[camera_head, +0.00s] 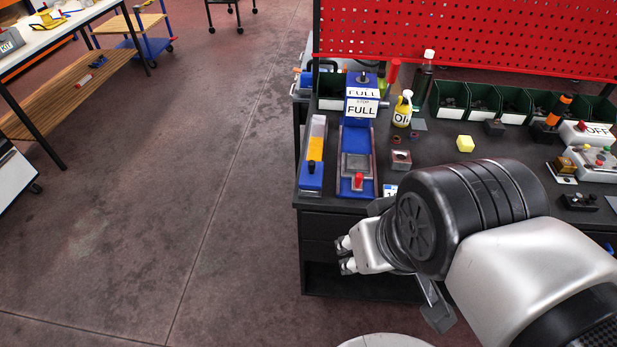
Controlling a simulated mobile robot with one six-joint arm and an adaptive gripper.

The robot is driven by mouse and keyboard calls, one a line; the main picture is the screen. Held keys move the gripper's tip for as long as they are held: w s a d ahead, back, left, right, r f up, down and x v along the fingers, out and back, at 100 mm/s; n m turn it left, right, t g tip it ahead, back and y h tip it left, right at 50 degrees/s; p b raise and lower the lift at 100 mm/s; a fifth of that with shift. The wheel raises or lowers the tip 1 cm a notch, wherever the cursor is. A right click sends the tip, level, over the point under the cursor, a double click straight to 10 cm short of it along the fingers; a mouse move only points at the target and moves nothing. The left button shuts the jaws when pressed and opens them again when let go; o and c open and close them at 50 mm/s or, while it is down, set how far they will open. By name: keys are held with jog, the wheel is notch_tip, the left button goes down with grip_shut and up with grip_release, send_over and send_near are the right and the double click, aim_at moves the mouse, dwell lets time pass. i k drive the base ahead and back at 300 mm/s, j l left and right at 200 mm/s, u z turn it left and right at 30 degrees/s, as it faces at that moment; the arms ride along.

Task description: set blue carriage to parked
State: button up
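A blue block with a black knob (311,175) sits at the near end of a narrow track with an orange and white strip (317,140), at the bench's left edge. Beside it, a blue rail fixture (349,140) carries a grey slide (356,165) near its front end, with a red knob (359,180). I cannot tell for certain which of these is the blue carriage; the block is the blue sliding piece. My gripper (345,254) is in front of the bench's front face, below both fixtures and touching neither. Its fingertips look apart and empty.
A sign reading FULL (361,105) stands at the rail's back end. A red pegboard (460,40) rises behind. The floor left of the bench is clear.

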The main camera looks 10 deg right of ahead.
aim_at(311, 176)
jog(key=i+u, duration=0.15)
jog(key=u, duration=0.2)
jog(key=i+u, duration=0.1)
jog(key=u, duration=0.25)
jog(key=i+l+u, duration=0.1)
jog(key=u, duration=0.25)
